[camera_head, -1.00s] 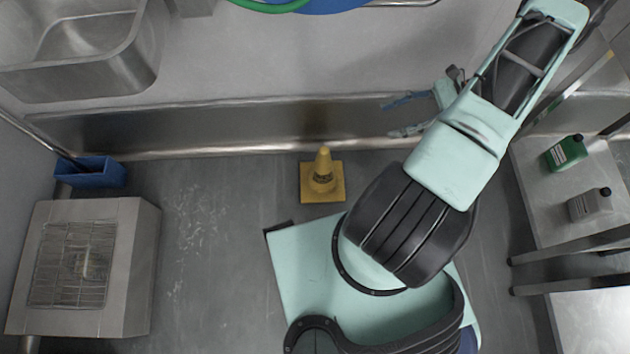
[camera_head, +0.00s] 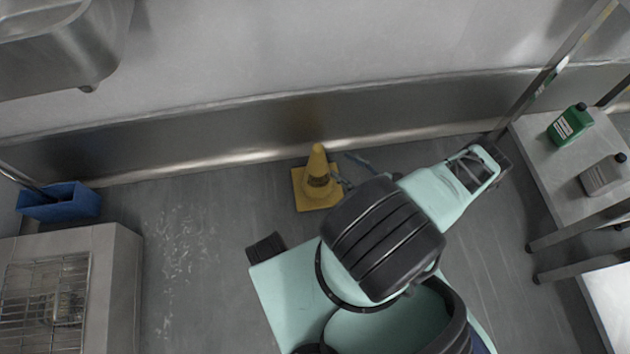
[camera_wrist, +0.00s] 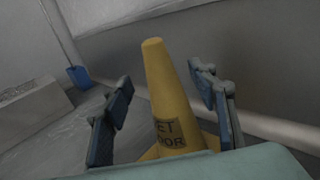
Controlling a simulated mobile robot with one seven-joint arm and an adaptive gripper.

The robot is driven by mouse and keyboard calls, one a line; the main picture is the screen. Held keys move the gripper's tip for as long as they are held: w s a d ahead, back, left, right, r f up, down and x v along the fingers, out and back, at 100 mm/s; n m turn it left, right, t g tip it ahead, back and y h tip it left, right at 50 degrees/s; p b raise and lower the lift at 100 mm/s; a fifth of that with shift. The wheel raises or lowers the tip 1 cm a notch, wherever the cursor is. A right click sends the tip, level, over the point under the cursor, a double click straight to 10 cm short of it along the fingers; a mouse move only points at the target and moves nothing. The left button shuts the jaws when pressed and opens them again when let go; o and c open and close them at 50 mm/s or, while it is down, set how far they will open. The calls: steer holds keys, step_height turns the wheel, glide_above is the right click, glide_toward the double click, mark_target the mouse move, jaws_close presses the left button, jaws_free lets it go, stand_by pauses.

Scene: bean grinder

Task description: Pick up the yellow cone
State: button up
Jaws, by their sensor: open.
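The yellow cone (camera_head: 318,172) stands upright on its square base on the grey floor, close to the wall, in the head view. In the wrist view the cone (camera_wrist: 168,95) rises between the two fingers of my gripper (camera_wrist: 165,112), with dark lettering low on its side. My gripper is open, one blue-padded finger on each side of the cone, and I see a gap on both sides. In the head view my gripper (camera_head: 347,172) is at the cone's right side, partly hidden behind my arm.
A blue bin (camera_head: 60,203) stands at the left by the wall, beside a grey box with a wire grille (camera_head: 45,300). At the right a metal table (camera_head: 580,190) holds a green bottle (camera_head: 571,125) and a grey bottle (camera_head: 604,176). The floor left of the cone is clear.

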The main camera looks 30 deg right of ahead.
mark_target(323, 156)
steer(key=x, duration=0.5)
steer(key=shift+s, duration=0.1)
steer(key=shift+b+x, duration=0.8)
steer(key=shift+x, duration=1.9)
steer(key=shift+s+a+f, duration=0.1)
steer(key=shift+a+f, duration=0.05)
jaws_close()
